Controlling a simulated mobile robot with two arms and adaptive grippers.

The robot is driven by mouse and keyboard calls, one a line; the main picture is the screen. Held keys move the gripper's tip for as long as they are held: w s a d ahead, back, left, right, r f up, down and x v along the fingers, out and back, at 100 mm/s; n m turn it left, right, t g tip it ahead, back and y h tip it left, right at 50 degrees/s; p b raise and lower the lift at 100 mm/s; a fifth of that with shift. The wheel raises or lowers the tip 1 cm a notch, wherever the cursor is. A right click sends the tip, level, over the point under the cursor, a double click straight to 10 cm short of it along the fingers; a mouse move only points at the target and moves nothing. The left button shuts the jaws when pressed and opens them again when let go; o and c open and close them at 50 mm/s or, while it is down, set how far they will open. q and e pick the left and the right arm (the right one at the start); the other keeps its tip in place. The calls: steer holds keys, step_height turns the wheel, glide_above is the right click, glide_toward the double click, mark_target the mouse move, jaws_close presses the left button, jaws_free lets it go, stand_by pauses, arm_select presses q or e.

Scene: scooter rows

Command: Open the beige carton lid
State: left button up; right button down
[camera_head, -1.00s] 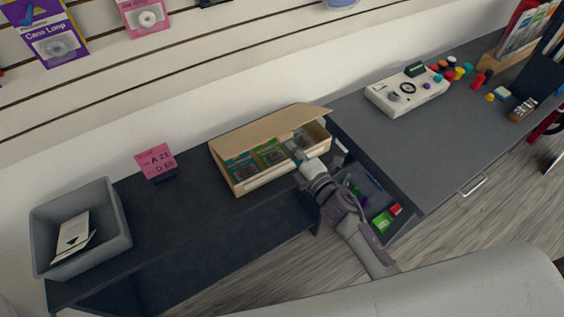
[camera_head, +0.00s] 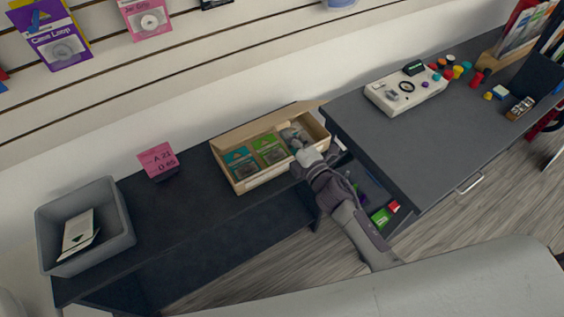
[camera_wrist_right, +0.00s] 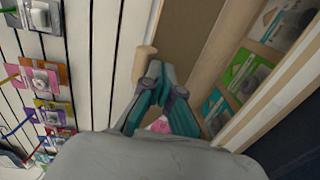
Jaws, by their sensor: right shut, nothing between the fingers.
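The beige carton (camera_head: 272,177) stands on the dark shelf with its lid (camera_head: 256,127) raised and tilted back along the wall side. Cards in green and teal packets (camera_head: 255,153) show inside it. My right gripper (camera_head: 292,134) is shut and empty, over the right part of the carton, near the lid. In the wrist view its closed teal fingertips (camera_wrist_right: 156,70) are close to the brown lid panel (camera_wrist_right: 185,35); I cannot tell whether they touch it. The packets (camera_wrist_right: 243,75) also show there, to the right. My left gripper is not in view.
A grey bin (camera_head: 118,225) with papers and a pink sign (camera_head: 158,160) stand left of the carton. A taller grey counter (camera_head: 430,150) is close on the right, with an open drawer (camera_head: 375,190) below. The wall rises behind.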

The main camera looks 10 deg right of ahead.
mark_target(274, 122)
steer(key=shift+w+a+r+p, duration=0.15)
steer(key=shift+w+r+p, duration=0.15)
steer(key=shift+w+r, duration=0.2)
steer(key=shift+w+a+r+p, duration=0.15)
steer(key=shift+w+r+p, duration=0.15)
steer(key=shift+w+r, duration=0.15)
steer(key=shift+r+x, duration=0.2)
steer(key=shift+x, duration=0.6)
steer(key=shift+r+x, duration=0.2)
steer(key=shift+x, duration=0.65)
steer(key=shift+r+x, duration=0.2)
steer(key=shift+x, duration=0.6)
steer(key=shift+w+b, duration=0.1)
steer(key=shift+b, duration=0.2)
steer(key=shift+b+x, duration=0.9)
steer(key=shift+x, duration=1.55)
steer(key=shift+r, duration=0.2)
